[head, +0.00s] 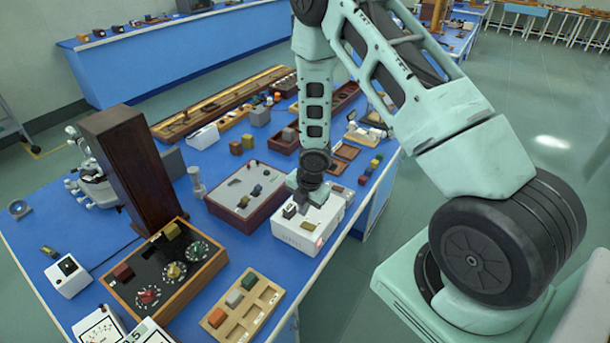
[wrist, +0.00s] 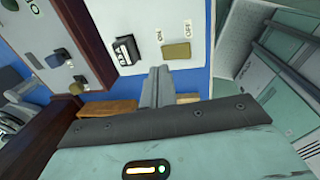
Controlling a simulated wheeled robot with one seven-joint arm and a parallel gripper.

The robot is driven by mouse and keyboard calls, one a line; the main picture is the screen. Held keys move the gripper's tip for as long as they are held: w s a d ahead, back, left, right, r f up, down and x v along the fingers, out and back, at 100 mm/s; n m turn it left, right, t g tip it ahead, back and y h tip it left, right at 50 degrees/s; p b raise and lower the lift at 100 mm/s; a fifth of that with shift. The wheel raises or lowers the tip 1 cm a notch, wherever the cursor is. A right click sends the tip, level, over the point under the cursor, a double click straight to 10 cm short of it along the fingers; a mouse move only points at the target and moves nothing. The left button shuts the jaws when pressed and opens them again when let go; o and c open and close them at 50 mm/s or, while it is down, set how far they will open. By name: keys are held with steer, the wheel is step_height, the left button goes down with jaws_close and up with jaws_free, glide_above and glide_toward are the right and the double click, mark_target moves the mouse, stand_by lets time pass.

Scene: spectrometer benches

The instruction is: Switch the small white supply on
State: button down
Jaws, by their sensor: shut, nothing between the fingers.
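A white box-shaped supply (head: 295,238) stands at the front right edge of the blue bench. A small red glow (head: 320,241) shows on its front. In the wrist view, its white top (wrist: 185,20) carries a black rocker switch (wrist: 125,50) and an olive block or knob (wrist: 176,51), with small printed labels beside them. I cannot read the switch's position. My gripper (head: 302,196) is low over the supply's top and hides part of it. In the wrist view, my gripper (wrist: 158,72) is shut and empty, just beside the olive piece; contact cannot be told.
A dark red case with a grey panel (head: 215,205) stands close left of the supply. A wooden box with dials (head: 205,275) and a wooden tray of blocks (head: 262,318) lie nearer the front. Another small white box (head: 67,288) sits far left.

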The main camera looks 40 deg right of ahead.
step_height(320, 180, up, 10)
steer(key=w+p, duration=0.1)
steer(key=shift+w+a+f, duration=0.2)
steer(key=shift+f, duration=0.05)
